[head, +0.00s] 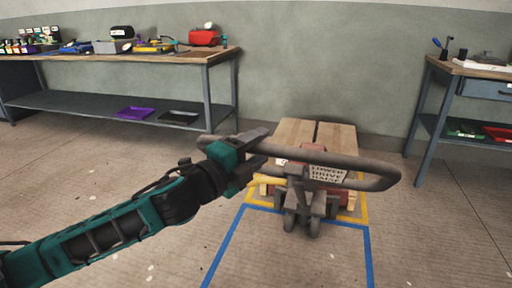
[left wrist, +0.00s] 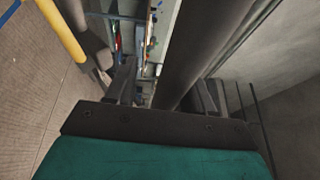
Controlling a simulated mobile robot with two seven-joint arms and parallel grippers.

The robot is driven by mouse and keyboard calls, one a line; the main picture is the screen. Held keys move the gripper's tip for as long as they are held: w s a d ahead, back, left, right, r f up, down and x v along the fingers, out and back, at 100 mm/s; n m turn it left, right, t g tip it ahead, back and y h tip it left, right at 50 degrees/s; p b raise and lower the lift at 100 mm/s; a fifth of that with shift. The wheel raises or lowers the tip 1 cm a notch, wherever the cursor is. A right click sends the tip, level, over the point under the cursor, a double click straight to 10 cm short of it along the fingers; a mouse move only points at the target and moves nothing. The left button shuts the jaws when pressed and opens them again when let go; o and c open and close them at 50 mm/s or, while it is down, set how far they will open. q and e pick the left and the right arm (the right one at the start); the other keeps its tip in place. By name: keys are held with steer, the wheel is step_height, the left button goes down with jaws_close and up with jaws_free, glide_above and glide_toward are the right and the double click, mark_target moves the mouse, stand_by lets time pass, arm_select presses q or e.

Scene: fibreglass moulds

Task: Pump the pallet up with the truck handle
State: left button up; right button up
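The pallet truck's grey loop handle (head: 365,182) lies low and nearly level in front of the truck. A sign (head: 328,173) reading LOWER, DRIVE, RAISE shows through the loop. The wooden pallet (head: 297,130) is behind, partly hidden by the handle and truck. My left gripper (head: 262,149) is at the left part of the loop, its fingers on either side of the bar. In the left wrist view the bar (left wrist: 205,45) passes between the fingers (left wrist: 165,85), with gaps beside it, so the gripper looks open. My right gripper is out of view.
A yellow bar (head: 266,181) sticks out left below the handle. Blue floor tape (head: 228,243) and yellow tape mark the truck's place. A workbench (head: 150,58) stands at the back left, another bench (head: 480,70) at the right. The floor between is clear.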

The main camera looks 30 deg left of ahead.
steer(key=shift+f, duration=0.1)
arm_select(q)
steer(key=shift+s, duration=0.1)
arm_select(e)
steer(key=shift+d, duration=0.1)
arm_select(q)
steer(key=shift+s+a, duration=0.1)
steer(key=shift+s, duration=0.45)
steer(key=p+v, duration=0.2)
steer(key=v, duration=0.9)
steer(key=shift+s, duration=0.3)
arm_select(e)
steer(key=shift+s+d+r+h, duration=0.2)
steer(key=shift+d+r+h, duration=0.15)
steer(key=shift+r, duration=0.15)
